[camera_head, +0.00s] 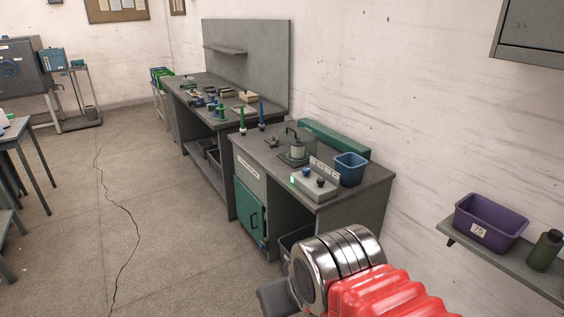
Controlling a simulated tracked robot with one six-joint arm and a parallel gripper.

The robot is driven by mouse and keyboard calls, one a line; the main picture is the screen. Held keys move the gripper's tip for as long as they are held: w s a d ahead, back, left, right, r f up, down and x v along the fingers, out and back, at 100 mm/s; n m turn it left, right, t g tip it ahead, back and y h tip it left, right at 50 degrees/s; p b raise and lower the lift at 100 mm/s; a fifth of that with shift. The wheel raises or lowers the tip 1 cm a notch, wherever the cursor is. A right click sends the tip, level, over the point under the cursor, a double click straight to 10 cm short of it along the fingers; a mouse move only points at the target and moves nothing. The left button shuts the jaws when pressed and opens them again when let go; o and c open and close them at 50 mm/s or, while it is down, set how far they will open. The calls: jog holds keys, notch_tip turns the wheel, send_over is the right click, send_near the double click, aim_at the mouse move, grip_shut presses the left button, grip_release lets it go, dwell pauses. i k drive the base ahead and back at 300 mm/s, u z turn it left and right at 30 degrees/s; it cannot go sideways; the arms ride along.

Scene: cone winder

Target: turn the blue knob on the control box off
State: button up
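The control box (318,190) is a small light grey box with a sloped top. It sits near the front edge of the grey workbench (262,152) in the middle of the view. Small dark knobs (320,182) and a lit green spot (291,179) show on it. They are too small for me to tell which knob is blue or how it is turned. My arm, with metal rings and red bellows, fills the lower right, nearer to me than the bench. My gripper's fingers do not show, and nothing of mine touches the box.
A blue bin (350,169) stands right behind the control box. A caged device (296,148) is to its left, and a long green case (334,138) lies along the wall. A shelf at right holds a purple bin (490,222) and a green bottle (545,250).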

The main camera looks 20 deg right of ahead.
aim_at(306, 171)
jog(key=u, duration=0.3)
jog(key=i, duration=1.45)
jog(key=z, duration=0.45)
jog(key=i, duration=0.7)
jog(key=z, duration=0.65)
jog(key=i, duration=0.45)
jog(key=z, duration=0.25)
